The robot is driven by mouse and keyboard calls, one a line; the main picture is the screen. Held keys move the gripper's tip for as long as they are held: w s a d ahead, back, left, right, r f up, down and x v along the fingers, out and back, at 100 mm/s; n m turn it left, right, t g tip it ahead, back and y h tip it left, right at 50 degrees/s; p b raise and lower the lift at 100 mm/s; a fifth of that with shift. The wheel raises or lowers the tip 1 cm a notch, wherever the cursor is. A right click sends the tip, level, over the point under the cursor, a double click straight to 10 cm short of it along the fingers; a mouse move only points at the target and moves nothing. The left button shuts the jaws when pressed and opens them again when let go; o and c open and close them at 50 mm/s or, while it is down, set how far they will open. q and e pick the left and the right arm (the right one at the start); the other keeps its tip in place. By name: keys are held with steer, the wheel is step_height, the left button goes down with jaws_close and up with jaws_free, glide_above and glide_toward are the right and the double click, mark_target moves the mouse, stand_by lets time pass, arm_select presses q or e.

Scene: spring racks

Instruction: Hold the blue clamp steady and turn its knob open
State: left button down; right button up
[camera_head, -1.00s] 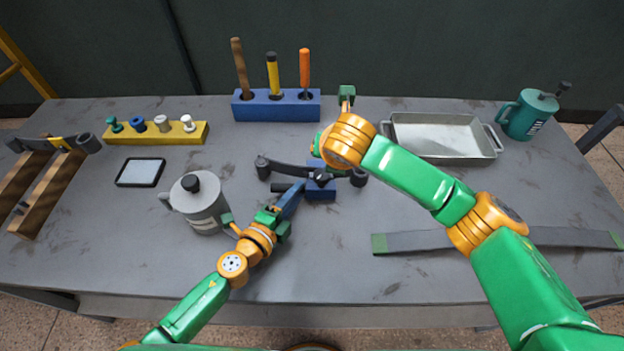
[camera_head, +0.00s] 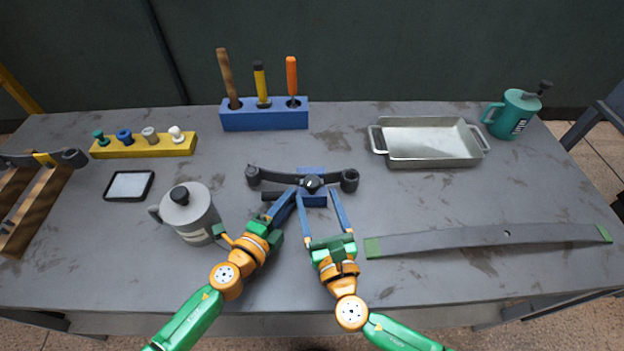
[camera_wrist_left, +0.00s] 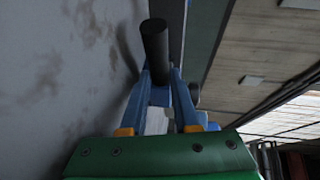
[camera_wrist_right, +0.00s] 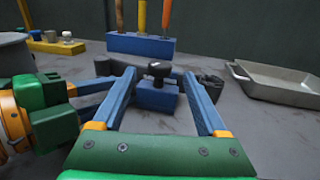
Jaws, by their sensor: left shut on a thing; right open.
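The blue clamp (camera_head: 313,173) stands mid-table around the middle of a short dark leaf spring (camera_head: 279,178). Its black knob (camera_head: 312,184) is on top, and a dark handle bar (camera_head: 268,196) sticks out to the left. My left gripper (camera_head: 291,193) is shut on the handle bar, which shows between its fingers in the left wrist view (camera_wrist_left: 155,50). My right gripper (camera_head: 318,191) is open in front of the clamp, one finger toward each side. In the right wrist view the knob (camera_wrist_right: 158,70) lies between and beyond the fingertips; contact cannot be told.
A grey lidded can (camera_head: 190,213) stands close to my left gripper. A long flat spring (camera_head: 470,240) with green ends lies at right. A metal tray (camera_head: 430,158), blue tool block (camera_head: 265,119) and yellow peg rack (camera_head: 145,147) stand farther back. The front middle is clear.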

mark_target(314, 188)
steer(key=x, duration=0.6)
jaws_close()
